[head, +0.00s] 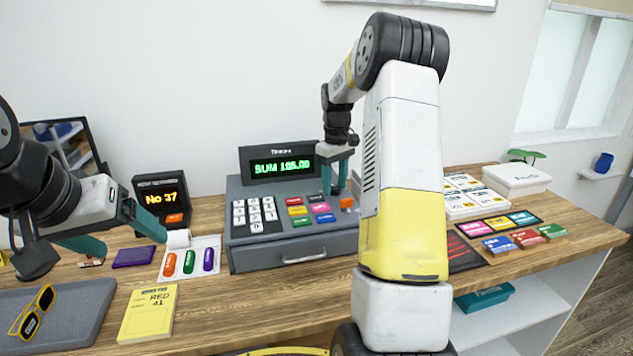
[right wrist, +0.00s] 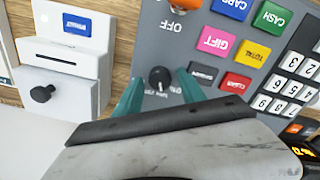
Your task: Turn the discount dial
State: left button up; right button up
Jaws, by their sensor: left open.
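In the right wrist view a small black dial (right wrist: 159,78) with a pointer stands on the grey register panel, with small lettering around it that I cannot read for certain. My right gripper's teal fingers (right wrist: 160,92) are on either side of the dial, with a narrow gap showing on each side. In the head view my right gripper (head: 335,177) is over the right part of the cash register (head: 290,225), and the dial is hidden there. The register's display (head: 281,167) is lit green with a sum. My left gripper (head: 115,232) is open and empty at the left.
Coloured keys (head: 309,211) and an orange switch (head: 347,203) are close to my right gripper. In the right wrist view a white device (right wrist: 75,55) with its own black knob (right wrist: 42,93) is nearby. A yellow pad (head: 148,313) and grey tray (head: 75,318) lie at left.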

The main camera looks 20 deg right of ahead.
aim_at(334, 187)
dwell(0.3)
jog(key=n, duration=0.7)
jog(key=shift+n, duration=0.4)
notch_tip(334, 187, up, 8)
jog(key=shift+r, duration=0.1)
jog(key=s+a+r+m+t, duration=0.1)
jog(key=s+a+r+m, duration=0.1)
jog(key=s, duration=0.6)
jog(key=s+a+r+m+t, duration=0.2)
jog(key=s+a+r+m, duration=0.1)
jog(key=s+a, duration=0.4)
jog(key=s+a+r+m+t+y, duration=0.1)
jog(key=s+a+r+m+t, duration=0.1)
jog(key=s, duration=0.7)
jog(key=shift+s+a+r+m, duration=0.15)
jog(key=shift+a+r+m, duration=0.4)
jog(key=shift+a+m, duration=0.75)
jog(key=shift+a, duration=0.15)
